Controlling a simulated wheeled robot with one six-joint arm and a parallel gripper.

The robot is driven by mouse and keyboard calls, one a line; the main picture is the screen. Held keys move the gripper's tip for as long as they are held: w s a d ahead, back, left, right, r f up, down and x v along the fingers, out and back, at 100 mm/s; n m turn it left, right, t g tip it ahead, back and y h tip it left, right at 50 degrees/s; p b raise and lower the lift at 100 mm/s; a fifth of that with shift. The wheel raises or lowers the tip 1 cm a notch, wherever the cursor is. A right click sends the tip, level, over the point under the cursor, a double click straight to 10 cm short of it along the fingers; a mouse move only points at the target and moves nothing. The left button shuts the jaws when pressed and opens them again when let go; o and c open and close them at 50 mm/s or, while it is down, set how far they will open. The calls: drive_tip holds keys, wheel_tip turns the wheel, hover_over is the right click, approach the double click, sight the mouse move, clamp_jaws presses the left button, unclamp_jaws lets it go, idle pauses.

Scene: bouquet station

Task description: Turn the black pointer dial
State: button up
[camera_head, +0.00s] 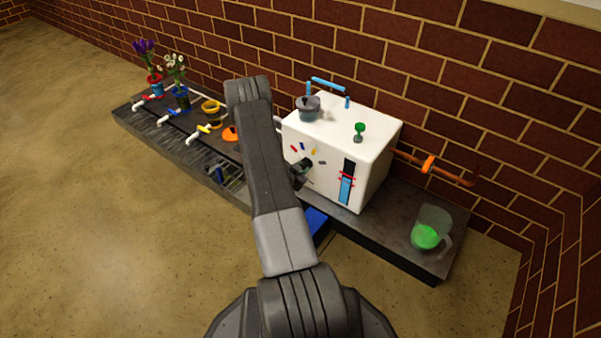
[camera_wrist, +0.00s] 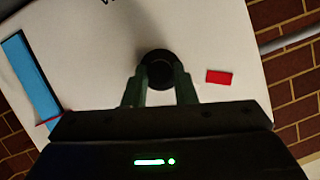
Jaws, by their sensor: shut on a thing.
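The black pointer dial (camera_wrist: 158,70) sits on the front face of the white box (camera_wrist: 110,55). In the wrist view my gripper (camera_wrist: 160,82) has its two fingers on either side of the dial, shut on it. The way the pointer faces is hidden or too dark to tell. In the head view my gripper (camera_head: 301,172) is at the front of the white box (camera_head: 340,135), and my arm hides part of it. The dial cannot be made out there. Red, yellow, blue and dark marks (camera_head: 308,152) show on the front face around the gripper.
A blue level gauge (camera_head: 346,186) with red lines is right of the gripper. A green knob (camera_head: 360,128) and grey pot (camera_head: 308,108) are on top. A jug of green liquid (camera_head: 428,232) stands right. Flower vases (camera_head: 156,84) and coloured taps (camera_head: 200,132) are left.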

drive_tip(key=m+t, duration=0.2)
drive_tip(key=m, duration=0.2)
drive_tip(key=m+t+y+b, duration=0.1)
drive_tip(key=m+t, duration=0.1)
drive_tip(key=m, duration=0.2)
drive_tip(key=f+m+t+y, duration=0.1)
drive_tip(key=m, duration=0.3)
drive_tip(key=shift+s+d+t+b, duration=0.2)
drive_tip(key=shift+d+t+b, duration=0.05)
drive_tip(key=shift+t+b, duration=0.15)
drive_tip(key=m, duration=0.2)
drive_tip(key=m+t+h, duration=0.1)
drive_tip(key=m, duration=0.2)
drive_tip(key=shift+f+t, duration=0.15)
drive_tip(key=shift+t, duration=0.15)
drive_tip(key=o, duration=1)
